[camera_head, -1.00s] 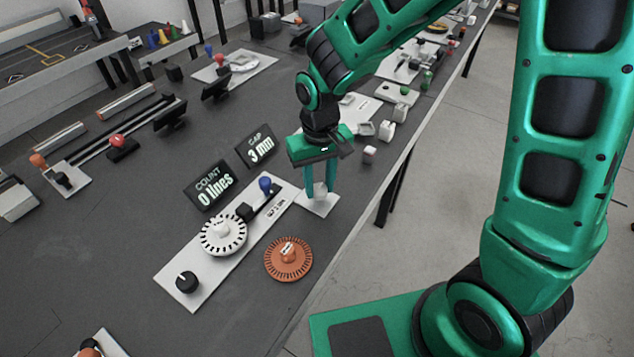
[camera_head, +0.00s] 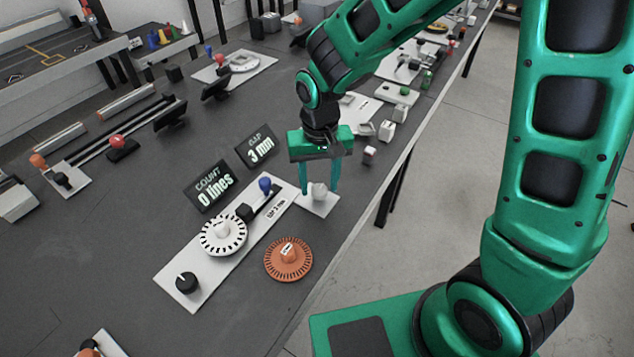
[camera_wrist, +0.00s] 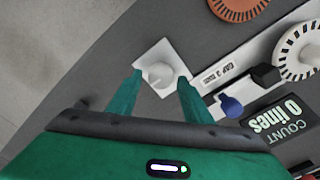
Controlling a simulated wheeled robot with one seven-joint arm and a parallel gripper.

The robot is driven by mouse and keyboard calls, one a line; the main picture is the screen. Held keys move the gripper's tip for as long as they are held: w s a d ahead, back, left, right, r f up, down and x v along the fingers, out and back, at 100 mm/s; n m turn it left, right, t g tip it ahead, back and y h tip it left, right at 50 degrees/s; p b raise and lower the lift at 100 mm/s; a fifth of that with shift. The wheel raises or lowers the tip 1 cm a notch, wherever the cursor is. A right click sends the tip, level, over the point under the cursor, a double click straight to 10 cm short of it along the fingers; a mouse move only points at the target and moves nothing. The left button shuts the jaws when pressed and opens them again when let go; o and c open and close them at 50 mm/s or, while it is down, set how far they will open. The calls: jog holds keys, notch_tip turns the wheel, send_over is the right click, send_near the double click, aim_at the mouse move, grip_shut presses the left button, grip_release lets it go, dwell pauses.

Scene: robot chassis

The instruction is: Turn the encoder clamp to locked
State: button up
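The clamp's white knob (camera_head: 319,190) stands on a small square white plate (camera_head: 329,206) at the right end of the encoder station. It also shows in the wrist view as a round knob (camera_wrist: 159,75) on its plate (camera_wrist: 150,55). My gripper (camera_head: 319,191) points down at it with green fingers on either side. In the wrist view my gripper (camera_wrist: 160,82) is open, with the knob between and a little beyond the fingertips and gaps on both sides. I cannot tell which way the clamp is set.
The encoder base plate (camera_head: 203,283) carries a white slotted disc (camera_head: 222,236), a black knob (camera_head: 187,282) and a blue-topped slider (camera_head: 265,185). An orange disc (camera_head: 288,259) lies in front. Displays read "COUNT 0 lines" (camera_head: 210,186) and "GAP 3 mm" (camera_head: 256,147). The table edge is close on the right.

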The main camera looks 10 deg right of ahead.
aim_at(319, 187)
jog(key=shift+s+f, duration=0.1)
jog(key=shift+s, duration=0.05)
notch_tip(319, 187, up, 11)
dwell(0.6)
jog(key=shift+f, duration=0.1)
jog(key=s+d+r+m, duration=0.2)
jog(key=s+d, duration=0.1)
jog(key=d, duration=0.7)
jog(key=s+d+r+m, duration=0.1)
jog(key=s+d, duration=0.3)
jog(key=d, duration=0.6)
jog(key=s+d+m, duration=0.3)
jog(key=s+d, duration=0.6)
jog(key=s, duration=0.4)
jog(key=shift+d+f, duration=0.2)
